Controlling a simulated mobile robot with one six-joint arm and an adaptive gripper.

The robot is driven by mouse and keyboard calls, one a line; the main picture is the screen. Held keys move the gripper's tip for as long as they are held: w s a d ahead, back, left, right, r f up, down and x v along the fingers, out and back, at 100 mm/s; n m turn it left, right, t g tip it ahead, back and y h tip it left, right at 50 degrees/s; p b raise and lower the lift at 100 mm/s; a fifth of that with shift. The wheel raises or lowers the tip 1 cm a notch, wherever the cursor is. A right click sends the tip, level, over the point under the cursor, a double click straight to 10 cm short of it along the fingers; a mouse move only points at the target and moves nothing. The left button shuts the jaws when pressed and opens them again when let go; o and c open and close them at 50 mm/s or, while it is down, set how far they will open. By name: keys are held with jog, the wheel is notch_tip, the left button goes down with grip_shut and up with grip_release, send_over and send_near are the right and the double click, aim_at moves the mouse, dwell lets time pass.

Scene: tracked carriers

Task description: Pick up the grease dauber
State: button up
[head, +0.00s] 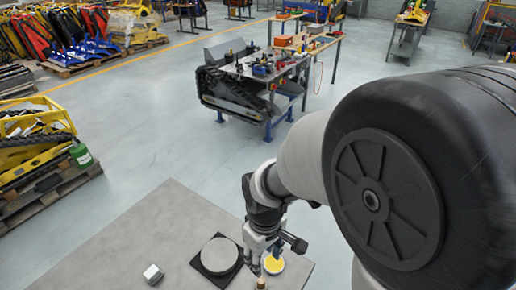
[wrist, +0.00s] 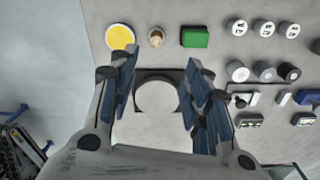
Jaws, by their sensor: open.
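The likely grease dauber, a small tan, round-topped piece (wrist: 156,38), stands on the grey table in the wrist view, beyond my fingertips. It also shows at the bottom edge of the head view (head: 261,283), just below my gripper (head: 259,264). In the wrist view my gripper (wrist: 161,66) is open and empty, its blue-padded fingers apart and pointing at the table. The dauber is not between the fingers. A yellow-topped round dish (wrist: 120,38) lies beside the dauber on the left; it is partly behind my gripper in the head view (head: 274,265).
A pale disc on a black square plate (wrist: 142,75) lies under my gripper. A green block (wrist: 195,37) is right of the dauber. Several white and dark round pieces (wrist: 264,28) stand farther right. A small white block (head: 153,274) is near the table's left side.

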jog(key=f, duration=0.1)
jog(key=b, duration=0.3)
send_near(261, 280)
jog(key=f, duration=0.5)
jog(key=shift+s+f, duration=0.25)
jog(key=shift+s, duration=0.15)
jog(key=shift+w+f+b, duration=0.2)
jog(key=shift+f+b, duration=0.4)
jog(key=shift+f, duration=0.9)
jog(key=shift+w+f+b, duration=0.25)
jog(key=shift+f+b, duration=0.3)
jog(key=shift+f, duration=0.95)
jog(key=shift+c, duration=0.6)
grip_shut()
